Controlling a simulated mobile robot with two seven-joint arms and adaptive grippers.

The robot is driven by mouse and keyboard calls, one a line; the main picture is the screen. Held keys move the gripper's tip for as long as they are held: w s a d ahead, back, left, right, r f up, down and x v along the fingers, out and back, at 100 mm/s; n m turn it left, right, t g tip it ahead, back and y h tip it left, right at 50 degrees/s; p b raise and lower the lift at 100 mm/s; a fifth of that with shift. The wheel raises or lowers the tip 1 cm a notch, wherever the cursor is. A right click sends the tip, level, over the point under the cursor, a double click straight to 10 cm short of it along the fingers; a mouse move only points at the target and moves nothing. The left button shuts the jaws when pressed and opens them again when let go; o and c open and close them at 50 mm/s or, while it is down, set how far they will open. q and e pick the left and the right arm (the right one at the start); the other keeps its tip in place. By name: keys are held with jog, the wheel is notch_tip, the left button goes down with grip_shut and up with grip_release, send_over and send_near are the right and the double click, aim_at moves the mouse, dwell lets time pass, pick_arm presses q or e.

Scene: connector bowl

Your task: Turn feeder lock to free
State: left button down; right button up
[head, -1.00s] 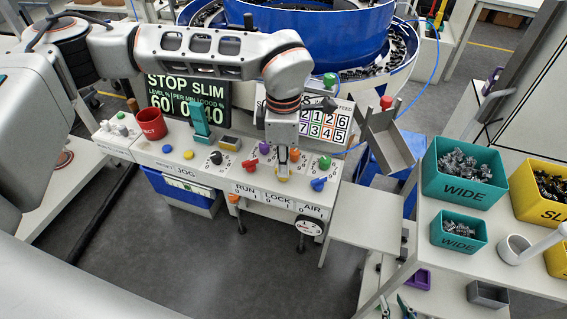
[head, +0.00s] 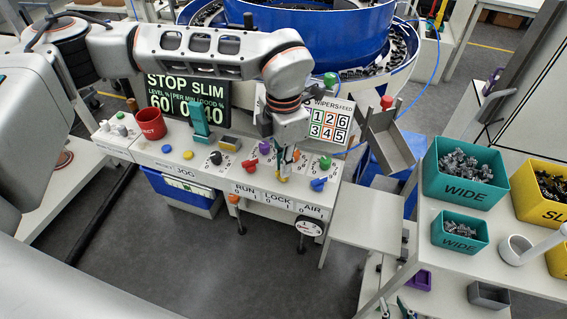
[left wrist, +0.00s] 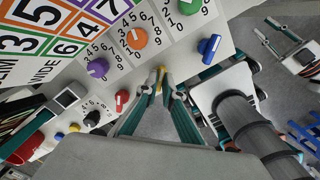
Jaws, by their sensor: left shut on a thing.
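The control panel (head: 213,182) has a yellow lock knob (head: 281,178) above the label LOCK. My left gripper (head: 287,164) reaches down from above, and its fingertips are closed around this knob. In the left wrist view a bit of the yellow knob (left wrist: 161,73) shows between the fingertips (left wrist: 162,88); the rest is hidden, so its exact angle cannot be read.
A red knob (head: 249,163) sits left of the lock knob and a blue knob (head: 318,184) sits right of it. Purple, orange and green dials stand just behind.

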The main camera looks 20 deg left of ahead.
dwell(0.3)
pick_arm(q)
jog(key=c, duration=2.2)
grip_release()
notch_tip(320, 180, up, 12)
jog(key=shift+r, duration=0.1)
